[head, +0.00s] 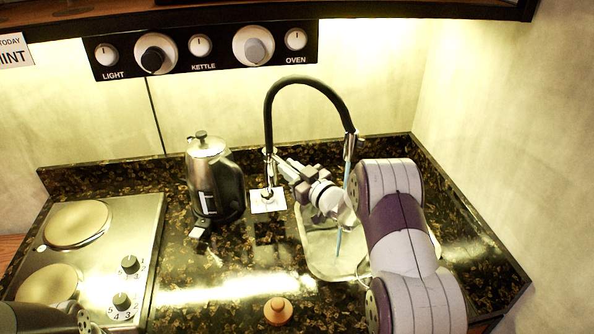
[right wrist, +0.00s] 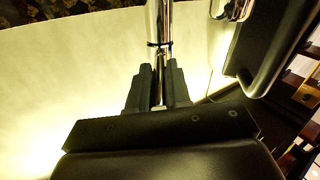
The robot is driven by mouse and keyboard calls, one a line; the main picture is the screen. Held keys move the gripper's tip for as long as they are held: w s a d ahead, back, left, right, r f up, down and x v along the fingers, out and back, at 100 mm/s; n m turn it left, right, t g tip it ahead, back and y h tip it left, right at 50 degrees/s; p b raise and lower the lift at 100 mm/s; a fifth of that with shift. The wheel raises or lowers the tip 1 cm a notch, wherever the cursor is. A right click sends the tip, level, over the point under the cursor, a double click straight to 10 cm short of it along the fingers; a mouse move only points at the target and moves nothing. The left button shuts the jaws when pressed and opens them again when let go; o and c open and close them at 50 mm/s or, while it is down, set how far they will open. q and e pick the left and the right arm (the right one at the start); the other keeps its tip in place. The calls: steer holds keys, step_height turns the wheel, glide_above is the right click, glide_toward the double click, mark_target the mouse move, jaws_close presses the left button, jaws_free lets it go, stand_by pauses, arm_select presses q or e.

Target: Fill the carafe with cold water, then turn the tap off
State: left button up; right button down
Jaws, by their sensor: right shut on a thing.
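The tap (head: 268,112) has a black arched hose, a chrome column and a spout over the sink. A thin blue stream of water (head: 346,178) runs down from the spout. My right gripper (head: 279,163) is at the tap's column. In the right wrist view, its fingers (right wrist: 158,80) are shut on a thin metal part, apparently the tap lever (right wrist: 159,66). I cannot clearly make out the carafe; my right wrist and forearm hide part of the sink. My left gripper is not in view.
The sink (head: 318,262) is sunk into dark speckled counter. A steel and black kettle (head: 232,190) stands left of the tap. A round wooden stopper (head: 278,310) lies at the front. The hob (head: 118,235) is at left. A knob panel (head: 215,50) hangs above.

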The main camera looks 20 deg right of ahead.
steer(key=c, duration=1.1)
jaws_free()
